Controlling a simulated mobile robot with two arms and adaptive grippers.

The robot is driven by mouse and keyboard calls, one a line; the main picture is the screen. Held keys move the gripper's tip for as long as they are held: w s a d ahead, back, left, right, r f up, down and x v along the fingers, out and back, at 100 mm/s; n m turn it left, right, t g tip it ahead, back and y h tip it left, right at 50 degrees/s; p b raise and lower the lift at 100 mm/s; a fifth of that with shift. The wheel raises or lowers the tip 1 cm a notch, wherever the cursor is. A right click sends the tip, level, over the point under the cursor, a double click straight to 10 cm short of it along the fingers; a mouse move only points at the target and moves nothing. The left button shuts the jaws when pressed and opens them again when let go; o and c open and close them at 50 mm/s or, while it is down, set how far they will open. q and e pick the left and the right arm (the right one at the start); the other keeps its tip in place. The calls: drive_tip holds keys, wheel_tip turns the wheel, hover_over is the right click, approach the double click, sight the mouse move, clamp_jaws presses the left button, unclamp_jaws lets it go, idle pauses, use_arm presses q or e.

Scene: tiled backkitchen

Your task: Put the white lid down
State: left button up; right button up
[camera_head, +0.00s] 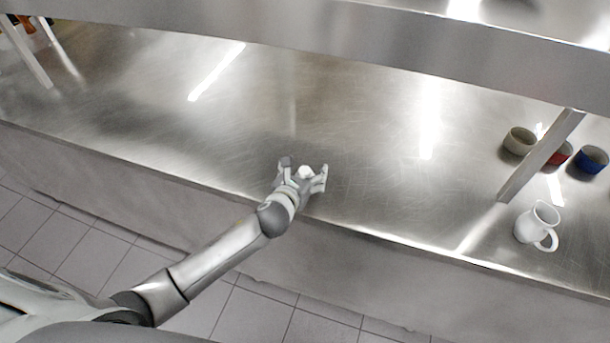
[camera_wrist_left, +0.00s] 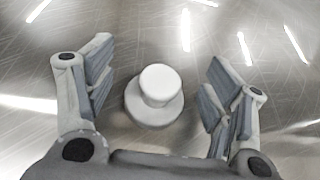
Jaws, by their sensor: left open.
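The white lid (camera_wrist_left: 157,108) is round with a raised knob on top. In the left wrist view it sits on the steel counter between the fingers of my left gripper (camera_wrist_left: 158,95), with a gap on each side. In the head view the lid (camera_head: 305,172) shows as a small white shape, partly hidden by my left gripper (camera_head: 304,168) near the counter's front edge. The left gripper is open and its fingers do not touch the lid. My right gripper is in neither view.
The steel counter (camera_head: 350,130) is clear around the lid. A shelf (camera_head: 400,45) runs overhead.

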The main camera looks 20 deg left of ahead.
use_arm(q)
drive_tip(key=c, duration=0.9)
drive_tip(key=shift+r, duration=0.1)
drive_tip(key=shift+c, duration=0.2)
